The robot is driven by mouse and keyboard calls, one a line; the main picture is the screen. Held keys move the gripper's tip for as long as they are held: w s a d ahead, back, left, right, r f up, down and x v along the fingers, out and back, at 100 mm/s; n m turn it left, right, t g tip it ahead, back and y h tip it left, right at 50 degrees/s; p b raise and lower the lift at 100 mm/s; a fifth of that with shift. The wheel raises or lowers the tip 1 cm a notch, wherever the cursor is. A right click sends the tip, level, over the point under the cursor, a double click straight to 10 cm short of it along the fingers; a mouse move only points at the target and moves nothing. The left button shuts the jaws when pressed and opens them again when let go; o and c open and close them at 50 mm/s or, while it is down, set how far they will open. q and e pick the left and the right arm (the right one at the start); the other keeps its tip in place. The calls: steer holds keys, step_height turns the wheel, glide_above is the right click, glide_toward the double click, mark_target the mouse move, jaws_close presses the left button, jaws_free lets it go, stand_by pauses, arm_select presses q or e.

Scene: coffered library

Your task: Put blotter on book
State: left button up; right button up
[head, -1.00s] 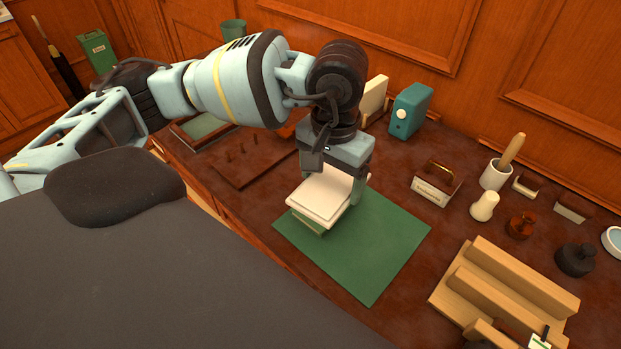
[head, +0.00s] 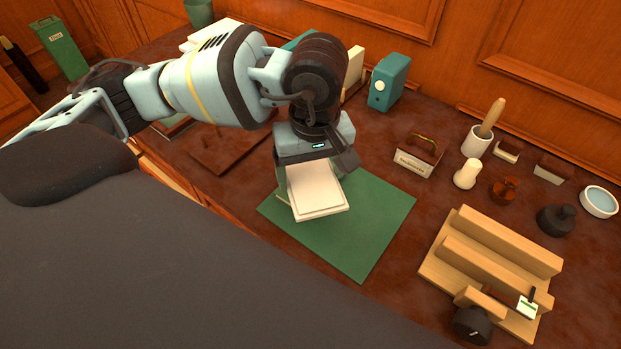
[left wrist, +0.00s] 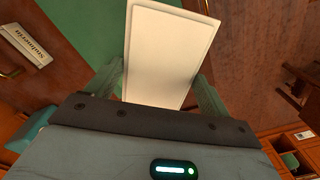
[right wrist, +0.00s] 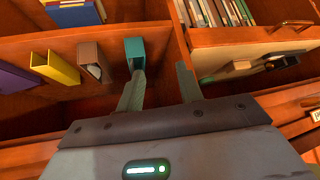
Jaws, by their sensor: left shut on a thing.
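My left gripper (head: 312,172) is shut on a flat cream slab (head: 318,198) with a raised panel on its upper face. The slab is held in front of the green desk mat (head: 372,228); the gap below it is hard to judge. In the left wrist view the slab (left wrist: 170,50) lies between the two fingers. I cannot tell for sure whether this slab is the blotter or the book. A teal book-like block (head: 388,82) stands at the back. My right gripper (right wrist: 160,82) shows only in the right wrist view, with its fingers apart and empty.
A wooden tiered stand (head: 490,270) is at the right, with a dark round pot (head: 473,325) before it. A labelled holder (head: 418,157), mortar (head: 477,142), cream bottle (head: 467,174) and dark inkwell (head: 556,220) stand behind. The mat's right part is clear.

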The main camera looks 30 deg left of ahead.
mark_target(323, 201)
arm_select(q)
steer(key=n, duration=0.2)
steer(key=s+d+f+n, duration=0.1)
steer(key=n, duration=0.1)
steer(key=d+n, duration=0.1)
steer(key=n, duration=0.1)
steer(key=shift+s+f+n, duration=0.2)
steer(key=shift+s+n, duration=0.1)
steer(key=n, duration=0.2)
steer(key=s+d+n, duration=0.1)
steer(key=n, duration=0.1)
steer(key=d+f+n, duration=0.1)
steer(key=n, duration=0.1)
steer(key=shift+s, duration=0.3)
steer(key=s+d+n, duration=0.1)
steer(key=n, duration=0.3)
steer(key=s+d+n, duration=0.1)
steer(key=n, duration=0.3)
steer(key=d+f+n, duration=0.1)
steer(key=n, duration=0.3)
steer(key=shift+s+f+n, duration=0.1)
steer(key=shift+s+n, duration=0.2)
steer(key=shift+s, duration=0.1)
arm_select(e)
steer(key=shift+s+f, duration=0.1)
steer(key=shift+f, duration=0.1)
